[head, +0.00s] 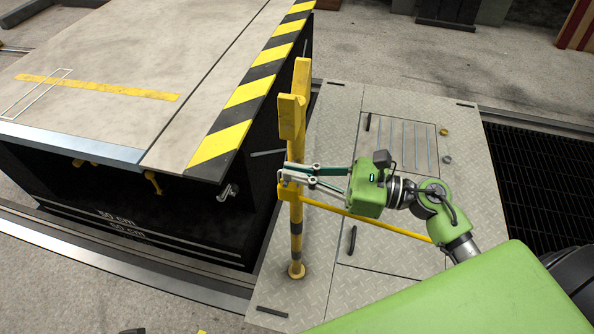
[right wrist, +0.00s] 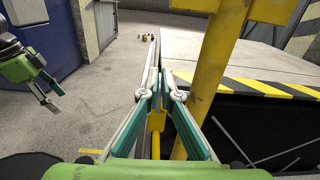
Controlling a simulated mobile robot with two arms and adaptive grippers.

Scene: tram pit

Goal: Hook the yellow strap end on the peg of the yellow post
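The yellow post (head: 301,85) stands upright on a metal floor plate; it is also in the right wrist view (right wrist: 213,60), right of my fingers. A yellow block (head: 291,117) is on its upper part; I cannot make out a peg. A flat yellow strip (head: 97,87) lies on the platform; I cannot tell whether it is the strap or a marking. My right gripper (head: 284,174) reaches the post at mid height, fingertips close together, no strap visible between them. My left gripper (right wrist: 56,106) shows only in the right wrist view, apart from the post, fingers spread and empty.
The platform (head: 150,50) with a black-yellow striped edge (head: 250,90) is close left of the post. A yellow bar (head: 375,222) runs from the post to the lower right, below my right gripper. A dark grating (head: 540,180) lies right of the floor plate (head: 335,120).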

